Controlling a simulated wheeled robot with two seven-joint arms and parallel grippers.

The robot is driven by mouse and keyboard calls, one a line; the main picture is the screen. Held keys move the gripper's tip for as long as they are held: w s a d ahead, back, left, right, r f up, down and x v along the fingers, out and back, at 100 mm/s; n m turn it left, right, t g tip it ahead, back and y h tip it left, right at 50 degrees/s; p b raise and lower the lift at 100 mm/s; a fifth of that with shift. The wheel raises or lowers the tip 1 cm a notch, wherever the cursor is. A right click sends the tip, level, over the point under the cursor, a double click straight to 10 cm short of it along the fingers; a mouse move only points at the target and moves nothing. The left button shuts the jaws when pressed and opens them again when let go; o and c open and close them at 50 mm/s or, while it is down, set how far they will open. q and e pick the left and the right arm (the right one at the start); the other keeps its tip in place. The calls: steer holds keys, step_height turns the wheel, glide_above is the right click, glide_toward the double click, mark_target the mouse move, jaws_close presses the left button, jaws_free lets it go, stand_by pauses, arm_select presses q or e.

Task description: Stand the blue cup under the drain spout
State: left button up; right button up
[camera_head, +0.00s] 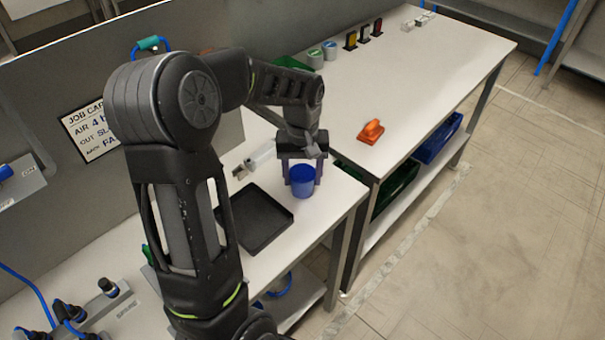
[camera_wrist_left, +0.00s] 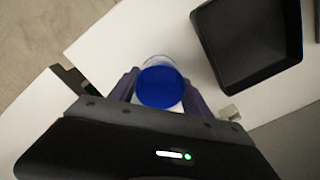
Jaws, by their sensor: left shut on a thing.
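The blue cup (camera_head: 302,184) is upright between the fingers of my left gripper (camera_head: 302,176) in the head view, above or on the white bench near its right end; I cannot tell if its base touches. In the left wrist view the cup (camera_wrist_left: 160,86) shows from above, with the left gripper (camera_wrist_left: 160,92) shut on it, one finger on each side. I cannot make out the drain spout for certain. A small grey-white fitting (camera_head: 258,158) lies on the bench behind the cup, partly beside the gripper. My right gripper is not in view.
A black tray (camera_head: 262,240) lies left of the cup, close by. A second bench (camera_head: 440,80) beyond a gap holds an orange object (camera_head: 371,131), with green (camera_head: 398,186) and blue (camera_head: 438,140) crates below. A job card (camera_head: 90,130) hangs on the back panel.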

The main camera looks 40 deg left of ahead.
arm_select(q)
steer(key=shift+f, duration=0.2)
steer(key=o, duration=1.3)
step_height(320, 180, up, 12)
steer(key=shift+r+b, duration=0.2)
steer(key=shift+b, duration=0.15)
